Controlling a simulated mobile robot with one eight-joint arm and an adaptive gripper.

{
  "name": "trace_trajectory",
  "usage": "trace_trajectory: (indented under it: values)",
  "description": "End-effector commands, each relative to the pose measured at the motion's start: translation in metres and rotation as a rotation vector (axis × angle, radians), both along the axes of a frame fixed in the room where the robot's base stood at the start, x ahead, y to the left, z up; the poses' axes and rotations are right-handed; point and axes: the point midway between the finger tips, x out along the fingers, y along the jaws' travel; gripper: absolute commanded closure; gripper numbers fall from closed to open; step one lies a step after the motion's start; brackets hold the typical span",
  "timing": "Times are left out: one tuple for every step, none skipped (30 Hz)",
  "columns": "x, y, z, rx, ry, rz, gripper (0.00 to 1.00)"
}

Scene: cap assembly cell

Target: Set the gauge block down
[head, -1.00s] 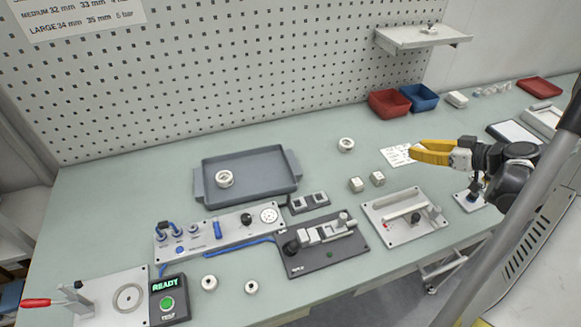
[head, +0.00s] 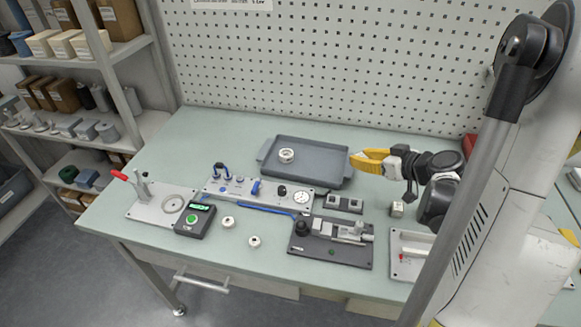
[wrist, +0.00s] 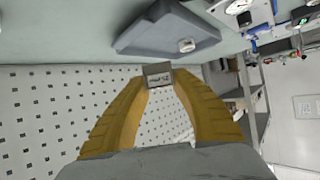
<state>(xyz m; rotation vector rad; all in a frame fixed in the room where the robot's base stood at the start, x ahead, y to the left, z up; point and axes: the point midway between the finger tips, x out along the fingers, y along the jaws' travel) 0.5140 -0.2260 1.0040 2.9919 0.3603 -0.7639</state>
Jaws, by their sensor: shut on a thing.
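My gripper (head: 357,160) has yellow fingers and appears at the right end of the grey tray in the head view. In the wrist view, the fingertips (wrist: 160,82) are shut on the gauge block (wrist: 159,74), a small grey block with dark marking on its face. The block is held at the very tips, clear of any surface there. In the head view I cannot make the block out at the fingertips.
The grey tray (head: 335,180) holds a white ring (head: 287,155). A dark fixture (head: 330,250) sits in front. Two white rings lie on the bench; its left back area is clear.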

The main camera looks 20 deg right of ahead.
Motion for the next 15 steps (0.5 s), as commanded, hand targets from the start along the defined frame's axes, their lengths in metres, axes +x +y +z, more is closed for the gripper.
trace_trajectory:
  values:
    - [0.003,0.002,-0.004,0.0,0.0,0.0,1.0]
    - [0.007,0.004,-0.006,0.0,0.0,0.0,1.0]
    - [0.013,0.007,-0.011,0.0,-0.001,0.001,1.0]
    - [0.019,0.01,-0.015,0.0,-0.001,0.002,1.0]
    - [0.025,0.013,-0.02,0.0,-0.001,0.004,1.0]
    - [0.035,0.017,-0.027,0.001,-0.001,0.004,1.0]
    - [0.042,0.021,-0.031,0.0,-0.001,0.004,1.0]
    - [0.049,0.024,-0.036,0.0,-0.001,0.005,1.0]
    - [0.058,0.028,-0.043,0.0,-0.001,0.004,1.0]
    - [0.064,0.031,-0.047,0.0,-0.001,0.004,1.0]
    - [0.071,0.034,-0.051,0.0,-0.001,0.004,1.0]
    - [0.079,0.037,-0.056,0.001,-0.001,0.003,1.0]
    - [0.084,0.039,-0.059,0.0,-0.001,0.002,1.0]
    - [0.089,0.041,-0.062,0.0,-0.001,0.001,1.0]
    - [0.094,0.043,-0.065,0.001,-0.001,0.001,1.0]
